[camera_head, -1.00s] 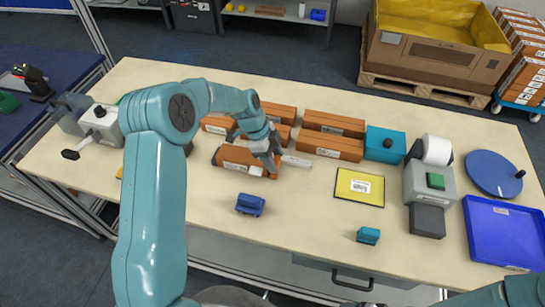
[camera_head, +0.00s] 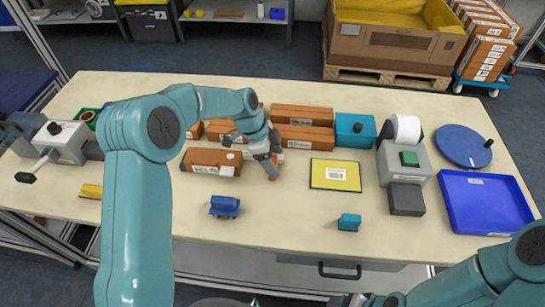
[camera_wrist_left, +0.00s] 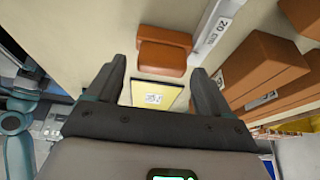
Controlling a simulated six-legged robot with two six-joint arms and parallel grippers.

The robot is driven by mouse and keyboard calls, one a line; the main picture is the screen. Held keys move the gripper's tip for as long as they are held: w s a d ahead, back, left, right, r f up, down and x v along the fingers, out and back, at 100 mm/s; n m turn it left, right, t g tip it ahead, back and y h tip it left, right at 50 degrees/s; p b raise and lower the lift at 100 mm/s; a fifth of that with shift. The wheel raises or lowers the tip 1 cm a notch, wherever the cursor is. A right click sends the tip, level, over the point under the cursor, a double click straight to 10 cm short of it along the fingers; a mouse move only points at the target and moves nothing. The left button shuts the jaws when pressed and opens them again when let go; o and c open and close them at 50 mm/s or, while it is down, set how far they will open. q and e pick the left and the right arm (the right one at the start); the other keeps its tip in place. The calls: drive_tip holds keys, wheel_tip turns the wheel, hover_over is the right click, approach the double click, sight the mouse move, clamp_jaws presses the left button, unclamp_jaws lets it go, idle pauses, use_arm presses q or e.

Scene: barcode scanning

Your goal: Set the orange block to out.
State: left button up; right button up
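A labelled orange block (camera_head: 212,161) lies flat on the table, left of my left gripper (camera_head: 270,168) in the head view. The left gripper is low over the table, between that block and a yellow barcode pad (camera_head: 335,174). In the left wrist view its fingers (camera_wrist_left: 157,95) are spread wide with nothing between them. An orange block (camera_wrist_left: 162,57) shows beyond the fingertips there; I cannot tell if it is the same one.
Several orange-brown boxes (camera_head: 302,116) stand behind the gripper, with a teal box (camera_head: 355,131) at their right. A blue toy-like block (camera_head: 224,206) and a small teal block (camera_head: 349,222) lie in front. A grey machine (camera_head: 405,163) and blue tray (camera_head: 485,203) fill the right side.

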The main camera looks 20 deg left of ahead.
use_arm(q)
drive_tip(key=shift+a, duration=0.15)
drive_tip(key=shift+a+r, duration=0.15)
drive_tip(key=b+v, duration=0.2)
drive_tip(key=v, duration=1.4)
drive_tip(key=shift+s, duration=0.25)
